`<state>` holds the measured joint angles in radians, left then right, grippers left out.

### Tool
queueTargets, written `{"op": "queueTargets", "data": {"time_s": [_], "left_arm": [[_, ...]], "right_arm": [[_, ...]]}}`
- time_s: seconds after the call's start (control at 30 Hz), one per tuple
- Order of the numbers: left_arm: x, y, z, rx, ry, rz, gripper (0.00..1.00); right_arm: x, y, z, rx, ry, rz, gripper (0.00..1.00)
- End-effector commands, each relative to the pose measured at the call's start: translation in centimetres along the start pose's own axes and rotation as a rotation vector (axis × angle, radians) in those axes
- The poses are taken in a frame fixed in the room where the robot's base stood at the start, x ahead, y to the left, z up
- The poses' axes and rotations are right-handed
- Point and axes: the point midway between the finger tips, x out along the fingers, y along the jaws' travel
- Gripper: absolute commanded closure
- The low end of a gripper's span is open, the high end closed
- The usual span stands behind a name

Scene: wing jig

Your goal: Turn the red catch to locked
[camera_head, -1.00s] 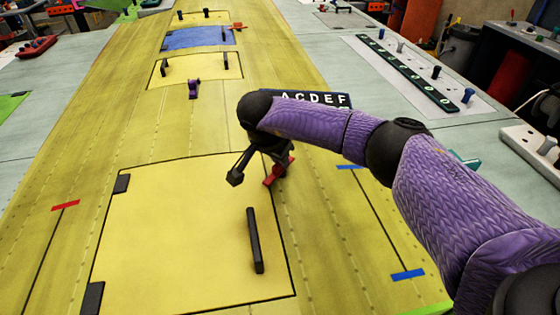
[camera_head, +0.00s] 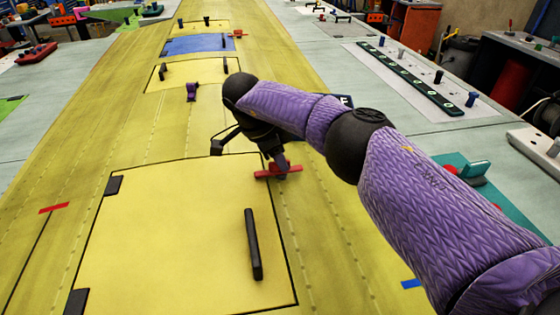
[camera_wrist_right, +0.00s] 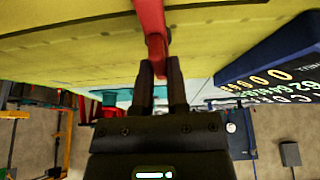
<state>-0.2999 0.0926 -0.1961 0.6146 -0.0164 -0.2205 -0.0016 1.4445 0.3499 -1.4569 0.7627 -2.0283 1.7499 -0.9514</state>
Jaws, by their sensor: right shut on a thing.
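The red catch (camera_head: 263,174) sits at the far right corner of the large yellow panel (camera_head: 165,240). It lies roughly crosswise in the head view, its left end over the panel's edge line. My right gripper (camera_head: 280,163) points down at the catch and is shut on its raised grip. In the right wrist view, the two dark fingers (camera_wrist_right: 161,72) close on the red catch (camera_wrist_right: 150,22). The fingers hide part of the catch's middle. My left gripper is not in view.
A black bar handle (camera_head: 254,245) stands on the panel near its right edge. Beyond are a small purple catch (camera_head: 192,92), a smaller yellow panel with handles and a blue panel (camera_head: 198,43). A dark lettered block (camera_wrist_right: 275,55) stands close to the right gripper.

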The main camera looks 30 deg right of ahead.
Motion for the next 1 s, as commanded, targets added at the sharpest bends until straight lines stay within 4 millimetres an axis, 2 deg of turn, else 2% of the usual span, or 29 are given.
{"op": "queueTargets", "data": {"time_s": [0.6, 0.63, 0.8, 1.0], "left_arm": [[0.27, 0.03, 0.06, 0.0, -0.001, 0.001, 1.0], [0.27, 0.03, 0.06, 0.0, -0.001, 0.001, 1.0], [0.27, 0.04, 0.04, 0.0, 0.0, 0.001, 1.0], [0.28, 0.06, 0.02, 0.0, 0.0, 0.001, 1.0]], "right_arm": [[-0.08, -0.05, -0.04, 0.038, 0.0, 0.013, 1.0], [-0.08, -0.05, -0.04, 0.038, 0.0, 0.013, 0.8], [-0.05, -0.03, -0.03, 0.037, 0.0, 0.014, 0.47], [-0.02, -0.02, -0.02, 0.036, 0.0, 0.014, 0.47]]}}
